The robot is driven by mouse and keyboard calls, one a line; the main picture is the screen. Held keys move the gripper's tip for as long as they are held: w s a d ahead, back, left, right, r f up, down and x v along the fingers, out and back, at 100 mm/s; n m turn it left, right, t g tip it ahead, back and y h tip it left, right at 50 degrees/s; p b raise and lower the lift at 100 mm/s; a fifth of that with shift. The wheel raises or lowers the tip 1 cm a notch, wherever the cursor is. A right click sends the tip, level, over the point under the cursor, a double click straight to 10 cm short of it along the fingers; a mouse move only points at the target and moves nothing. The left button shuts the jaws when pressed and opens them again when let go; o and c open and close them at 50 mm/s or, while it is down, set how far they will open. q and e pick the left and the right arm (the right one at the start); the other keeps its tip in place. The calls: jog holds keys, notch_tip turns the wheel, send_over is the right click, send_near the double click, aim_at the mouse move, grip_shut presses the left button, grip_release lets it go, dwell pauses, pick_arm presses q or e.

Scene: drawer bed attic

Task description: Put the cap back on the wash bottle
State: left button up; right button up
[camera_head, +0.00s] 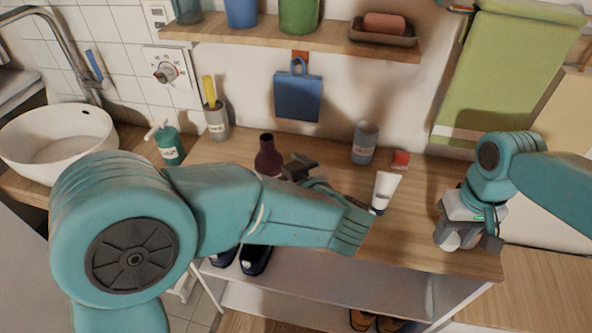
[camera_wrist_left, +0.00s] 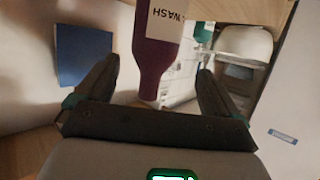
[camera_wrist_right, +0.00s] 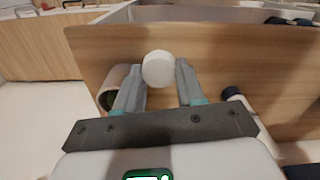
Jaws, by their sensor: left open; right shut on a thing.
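The wash bottle (camera_head: 267,158) is dark red with a narrow neck and stands upright on the wooden top, partly behind my left arm. In the left wrist view the bottle (camera_wrist_left: 156,50), with a pale label reading WASH, shows between the spread fingers. My left gripper (camera_head: 296,168) is open just right of the bottle; contact cannot be told. My right gripper (camera_wrist_right: 160,85) is shut on a round white cap (camera_wrist_right: 158,69), held at its fingertips. In the head view my right gripper (camera_head: 468,238) is over the top's right end, well apart from the bottle.
A white tube (camera_head: 386,188) stands right of the bottle, with a grey cup (camera_head: 364,143) and red block (camera_head: 400,159) behind. A pale open cup (camera_wrist_right: 112,85) is beside my right gripper. A green pump bottle (camera_head: 170,146) and basin (camera_head: 58,140) are left. A shelf (camera_head: 340,42) hangs above.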

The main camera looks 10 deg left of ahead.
aim_at(271, 165)
pick_arm(q)
jog(key=shift+x, duration=1.45)
jog(key=shift+w, duration=0.1)
jog(key=x, duration=0.5)
jog(key=shift+w+d+f+b, duration=0.25)
jog(key=shift+w+b, duration=0.05)
jog(key=shift+c, duration=0.4)
jog(key=c, duration=1)
